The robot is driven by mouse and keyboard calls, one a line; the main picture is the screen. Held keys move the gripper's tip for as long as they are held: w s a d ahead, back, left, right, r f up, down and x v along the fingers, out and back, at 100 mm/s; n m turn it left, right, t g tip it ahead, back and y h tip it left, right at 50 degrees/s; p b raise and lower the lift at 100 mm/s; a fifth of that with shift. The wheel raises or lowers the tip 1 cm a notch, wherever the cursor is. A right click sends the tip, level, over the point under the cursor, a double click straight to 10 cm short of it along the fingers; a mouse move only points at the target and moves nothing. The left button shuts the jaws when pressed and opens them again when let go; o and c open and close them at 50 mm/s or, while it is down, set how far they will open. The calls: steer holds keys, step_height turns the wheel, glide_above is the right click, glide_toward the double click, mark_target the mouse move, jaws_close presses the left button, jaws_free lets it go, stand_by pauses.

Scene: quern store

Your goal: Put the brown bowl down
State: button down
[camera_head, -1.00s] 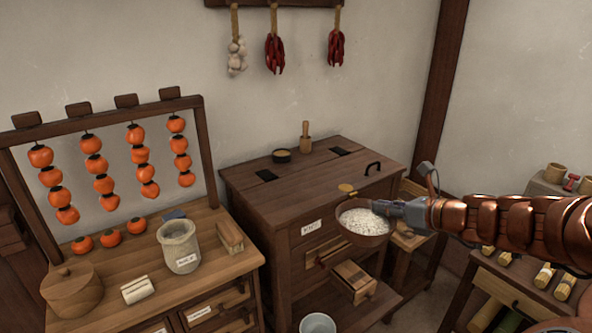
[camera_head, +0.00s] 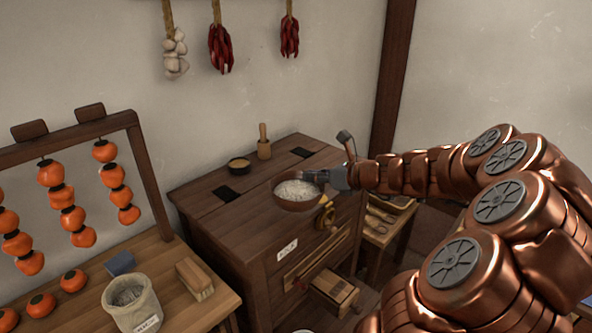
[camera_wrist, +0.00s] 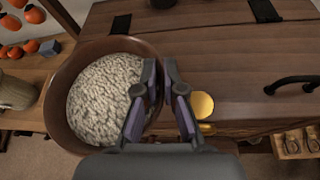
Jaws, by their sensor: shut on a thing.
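The brown bowl (camera_head: 297,203) is full of pale grain-like stuff and sits in front of the dark wooden cabinet (camera_head: 222,215) in the head view. My gripper (camera_head: 318,177) is shut on the bowl's right rim. In the wrist view the bowl (camera_wrist: 58,112) fills the left side, and my gripper's fingers (camera_wrist: 160,85) straddle its rim. The bowl looks level and overlaps the cabinet top's front edge. I cannot tell whether it touches the wood.
On the cabinet top stand a small dark bowl (camera_head: 239,164) and a wooden pestle (camera_head: 264,142). A brass fitting (camera_head: 326,215) is close to the bowl's right. A drawer (camera_head: 333,290) juts out below. A side table at left holds a sack (camera_head: 131,303) and brush (camera_head: 195,279).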

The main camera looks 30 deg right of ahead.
steer(key=w+d, duration=0.1)
steer(key=w, duration=0.2)
steer(key=w+p, duration=0.1)
steer(key=w, duration=0.2)
steer(key=w+d+f+p, duration=0.1)
steer(key=w, duration=0.3)
steer(key=shift+d, duration=0.3)
steer(key=shift+f+p, duration=0.7)
steer(key=shift+f, duration=1.05)
steer(key=shift+f, duration=0.15)
steer(key=c, duration=1.3)
jaws_free()
